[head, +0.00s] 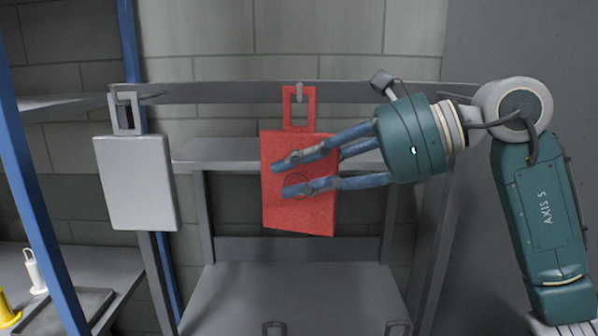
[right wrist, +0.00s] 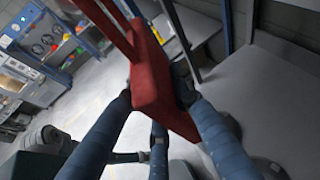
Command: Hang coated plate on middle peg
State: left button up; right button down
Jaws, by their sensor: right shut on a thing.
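The red coated plate (head: 275,212) hangs upright at the middle of the grey rail (head: 215,93), with its loop handle at the top. The middle peg (head: 299,92) shows inside the top of that loop, so the loop appears to be around it. I cannot tell whether the peg bears its weight. My right gripper (head: 286,178) reaches in from the right and is shut on the red plate, with blue fingers across its front and others behind. The right wrist view shows the plate (right wrist: 152,75) edge-on between the fingers. My left gripper is not in view.
A pale grey plate (head: 137,185) hangs by its loop at the rail's left end. A blue post (head: 40,190) stands at the left. A grey shelf (head: 220,155) lies behind the red plate. A white object (head: 35,272) and a yellow one (head: 7,310) stand lower left.

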jog(key=c, duration=1.4)
grip_release()
jog(key=shift+c, duration=0.2)
jog(key=shift+f, duration=0.1)
jog(key=shift+d, duration=0.1)
